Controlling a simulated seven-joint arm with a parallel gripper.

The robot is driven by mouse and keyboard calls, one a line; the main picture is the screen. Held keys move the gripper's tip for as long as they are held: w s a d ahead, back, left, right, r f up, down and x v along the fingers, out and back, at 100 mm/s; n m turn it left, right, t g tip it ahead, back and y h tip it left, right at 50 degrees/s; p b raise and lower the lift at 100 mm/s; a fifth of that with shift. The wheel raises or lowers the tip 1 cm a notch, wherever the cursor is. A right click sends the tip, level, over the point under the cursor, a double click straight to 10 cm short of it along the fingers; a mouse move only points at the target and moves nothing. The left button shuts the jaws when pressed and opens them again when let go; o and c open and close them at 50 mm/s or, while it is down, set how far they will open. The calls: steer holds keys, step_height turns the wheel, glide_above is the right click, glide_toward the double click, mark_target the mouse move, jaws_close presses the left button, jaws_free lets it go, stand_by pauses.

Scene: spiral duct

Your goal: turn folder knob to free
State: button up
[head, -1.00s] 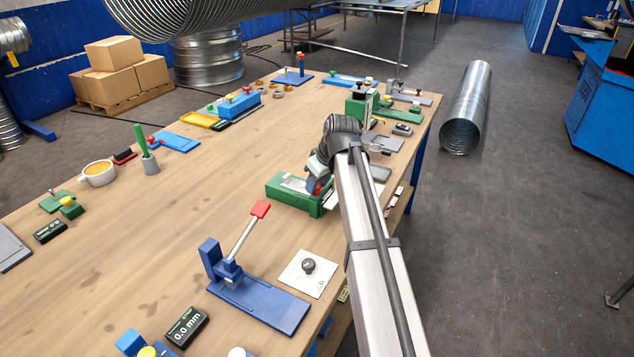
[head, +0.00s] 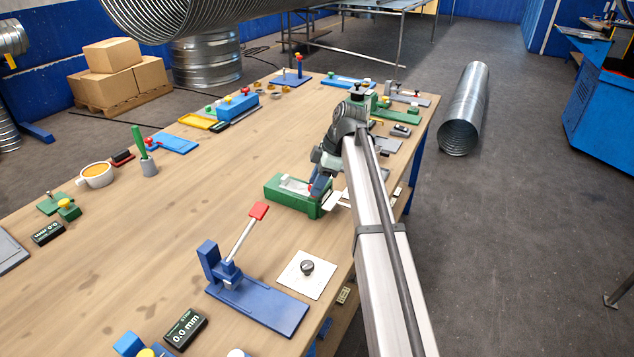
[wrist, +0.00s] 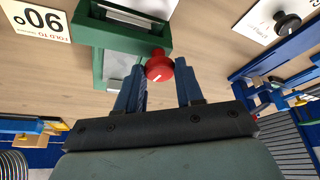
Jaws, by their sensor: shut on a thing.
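The folder is a green block (head: 292,198) with a pale metal top near the right edge of the bench. It also shows in the wrist view (wrist: 160,40), upside down. Its round red knob (wrist: 160,66) has a white pointer mark and sits on the folder's side. My gripper (wrist: 161,78) has its two blue fingers on either side of the knob, shut on it. In the head view my gripper (head: 318,184) is at the folder's right end, and the knob is mostly hidden there.
A white card marked 90° (wrist: 36,20) lies beside the folder. A white plate with a black knob (head: 307,267) and a blue lever device (head: 255,301) stand nearer the front. My arm reaches along the bench's right edge. The bench middle is clear.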

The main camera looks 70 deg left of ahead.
steer(key=shift+a+n+h, duration=0.1)
steer(key=shift+n+h, duration=0.4)
steer(key=shift+n, duration=0.6)
steer(key=o, duration=1)
steer(key=shift+o, duration=0.2)
steer(key=v, duration=1.4)
steer(key=shift+f, duration=0.15)
